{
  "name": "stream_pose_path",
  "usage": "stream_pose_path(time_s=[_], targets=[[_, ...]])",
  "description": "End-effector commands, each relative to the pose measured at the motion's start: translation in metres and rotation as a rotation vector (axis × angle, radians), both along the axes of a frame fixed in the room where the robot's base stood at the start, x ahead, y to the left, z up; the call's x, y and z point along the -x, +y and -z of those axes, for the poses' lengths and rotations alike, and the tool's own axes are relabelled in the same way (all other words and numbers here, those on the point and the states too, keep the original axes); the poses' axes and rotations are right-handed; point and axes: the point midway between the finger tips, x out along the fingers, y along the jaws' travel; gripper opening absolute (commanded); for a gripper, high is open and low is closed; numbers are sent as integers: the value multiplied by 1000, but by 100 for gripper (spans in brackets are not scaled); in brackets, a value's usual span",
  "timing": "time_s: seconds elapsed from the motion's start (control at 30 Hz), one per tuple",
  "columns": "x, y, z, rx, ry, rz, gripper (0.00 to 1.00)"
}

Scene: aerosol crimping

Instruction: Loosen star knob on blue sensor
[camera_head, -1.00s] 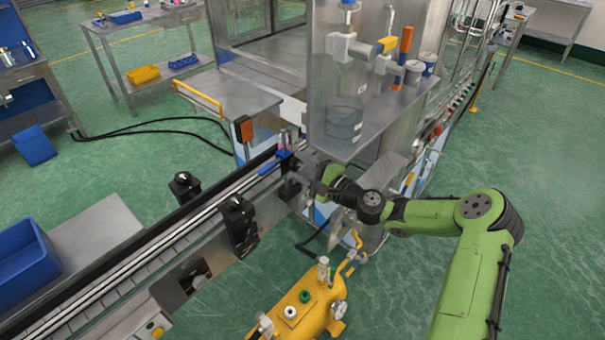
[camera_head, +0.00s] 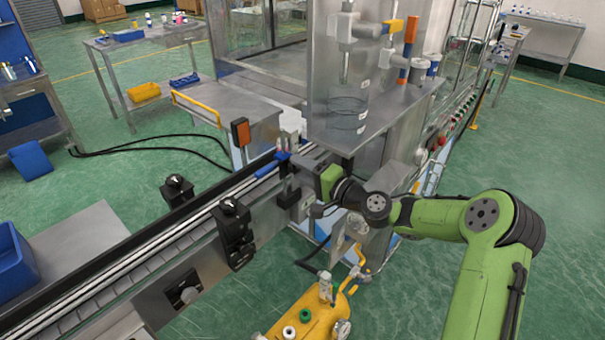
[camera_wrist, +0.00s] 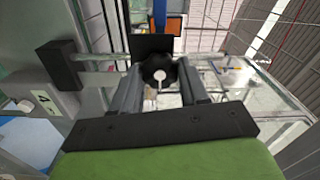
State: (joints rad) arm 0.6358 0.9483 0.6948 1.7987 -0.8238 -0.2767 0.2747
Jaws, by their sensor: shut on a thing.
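The blue sensor (camera_head: 268,167) sits at the far end of the conveyor rail, on a dark bracket (camera_head: 289,187). In the wrist view, the black star knob (camera_wrist: 158,74) with a pale centre lies between my fingertips, in front of a black block (camera_wrist: 151,43). My gripper (camera_wrist: 158,82) is shut on the star knob, one finger on each side. In the head view my gripper (camera_head: 312,181) reaches the bracket from the right; the knob is hidden there.
Two dark brackets with knobs (camera_head: 232,212) (camera_head: 177,187) stand along the conveyor (camera_head: 130,265). A steel machine shelf (camera_head: 385,115) overhangs near my arm. A yellow tank with valves (camera_head: 310,318) is below. Open green floor lies to the right.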

Motion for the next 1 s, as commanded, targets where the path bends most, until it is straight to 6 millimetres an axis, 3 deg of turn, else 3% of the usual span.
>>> stream_pose_path(time_s=[0.47,0.5,0.63,1.0], targets=[[0,0,0,9,-8,-1,14],[0,0,0,9,-8,-1,49],[0,0,0,9,-8,-1,68],[6,-7,0,9,-6,0,70]])
